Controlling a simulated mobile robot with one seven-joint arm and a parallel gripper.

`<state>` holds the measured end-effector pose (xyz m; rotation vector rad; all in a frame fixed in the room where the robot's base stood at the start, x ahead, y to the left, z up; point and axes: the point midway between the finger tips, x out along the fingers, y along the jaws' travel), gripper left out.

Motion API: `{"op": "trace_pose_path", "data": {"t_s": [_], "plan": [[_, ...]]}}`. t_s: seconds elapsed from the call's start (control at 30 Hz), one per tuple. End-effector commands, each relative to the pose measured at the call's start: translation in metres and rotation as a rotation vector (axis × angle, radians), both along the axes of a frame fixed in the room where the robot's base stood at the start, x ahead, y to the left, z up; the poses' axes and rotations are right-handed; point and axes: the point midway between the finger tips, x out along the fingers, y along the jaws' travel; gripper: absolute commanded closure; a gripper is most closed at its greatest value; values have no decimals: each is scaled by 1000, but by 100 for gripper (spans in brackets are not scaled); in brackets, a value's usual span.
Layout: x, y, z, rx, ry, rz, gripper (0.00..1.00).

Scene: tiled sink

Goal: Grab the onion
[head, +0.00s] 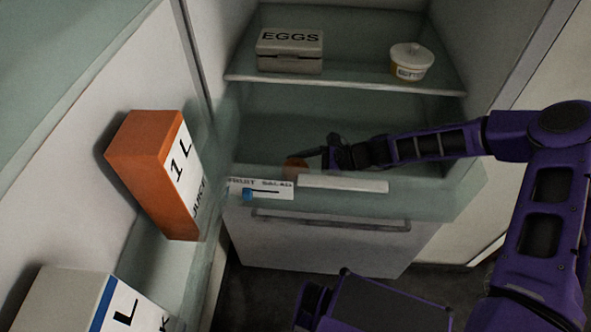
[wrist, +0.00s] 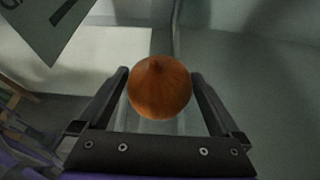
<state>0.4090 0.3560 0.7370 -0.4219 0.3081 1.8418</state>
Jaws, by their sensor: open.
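A round orange-brown onion (wrist: 160,89) with a short stem tip is in the middle of the wrist view, between the two fingers of my gripper (wrist: 160,84). The fingers are open, one on each side of it; a small gap seems to show beside it, and I cannot tell whether either finger touches.
An egg box (head: 290,52) and a white lidded pot (head: 411,62) stand on the glass shelf (head: 345,82) above my gripper. An orange juice carton (head: 150,165) and a milk-like carton (head: 75,300) stand in the door at left.

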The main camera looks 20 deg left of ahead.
Motion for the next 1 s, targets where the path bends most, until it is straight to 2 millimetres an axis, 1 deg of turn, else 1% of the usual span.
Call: {"op": "trace_pose_path", "data": {"t_s": [0.03, 0.07, 0.1, 0.27, 0.4, 0.43, 0.6, 0.7, 0.77, 1.0], "plan": [[0, 0, 0, 0, 0, 0, 5], [0, 0, 0, 0, 0, 0, 11], [0, 0, 0, 0, 0, 0, 18], [0, 0, 0, 0, 0, 0, 47], [0, -1, 0, 0, 0, 0, 72], [0, 0, 0, 0, 0, 0, 74], [0, 0, 1, 0, 0, 0, 74], [0, 0, 6, 0, -1, 0, 74], [1, -1, 13, 1, -2, 0, 74], [1, -1, 61, -2, -5, 0, 74]]}}
